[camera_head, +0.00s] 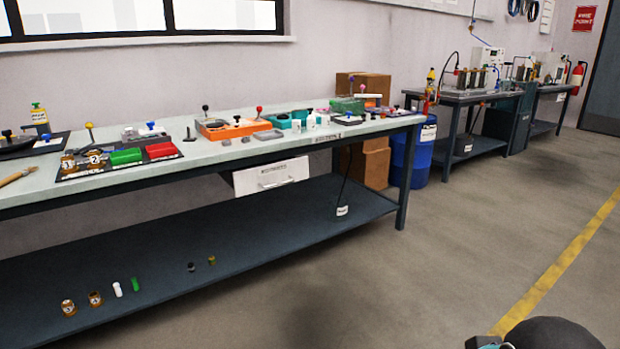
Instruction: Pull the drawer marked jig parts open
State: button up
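A white drawer (249,182) hangs under the top of the long workbench (205,158), near the middle of the picture. Its front faces me and carries a small label and a handle (276,183). The label's writing is too small to read, so I cannot confirm that it says jig parts. The drawer front sits close under the bench's front edge and looks shut. My gripper is not in view. A dark rounded part at the bottom right looks like part of my arm, well apart from the drawer.
The bench top holds trays, an orange fixture (233,129) and coloured blocks. Its dark lower shelf (250,240) holds several small parts. A blue drum (412,155) and cardboard boxes (372,163) stand by its right end. Floor (400,275) in front is clear.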

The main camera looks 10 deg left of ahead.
aim_at(245, 180)
jog(key=u, duration=0.45)
jog(key=i, duration=0.95)
jog(key=u, duration=0.85)
